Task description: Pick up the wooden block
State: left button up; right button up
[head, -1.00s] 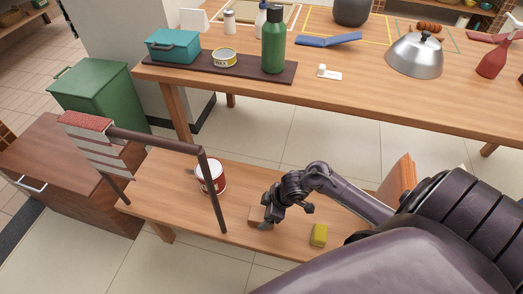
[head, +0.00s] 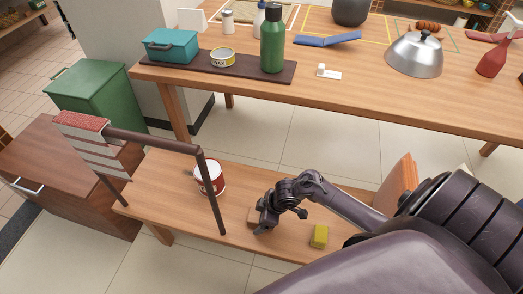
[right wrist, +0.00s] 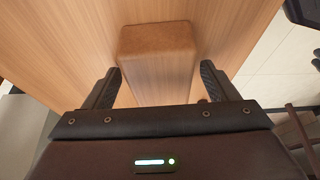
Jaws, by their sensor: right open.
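The wooden block (right wrist: 158,42) is a brown box that stands on the low bench, seen close up in the right wrist view. In the head view the wooden block (head: 253,215) is mostly hidden behind my right gripper (head: 265,224). In the right wrist view my right gripper (right wrist: 161,88) is open, with one finger on each side of the block's near part. I cannot tell whether the fingers touch it. My left gripper is not in view.
An orange object (head: 399,180) stands at the right end. A taller table (head: 385,105) with several items is behind.

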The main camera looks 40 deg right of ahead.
jog(key=c, duration=1.1)
jog(key=shift+r, duration=0.1)
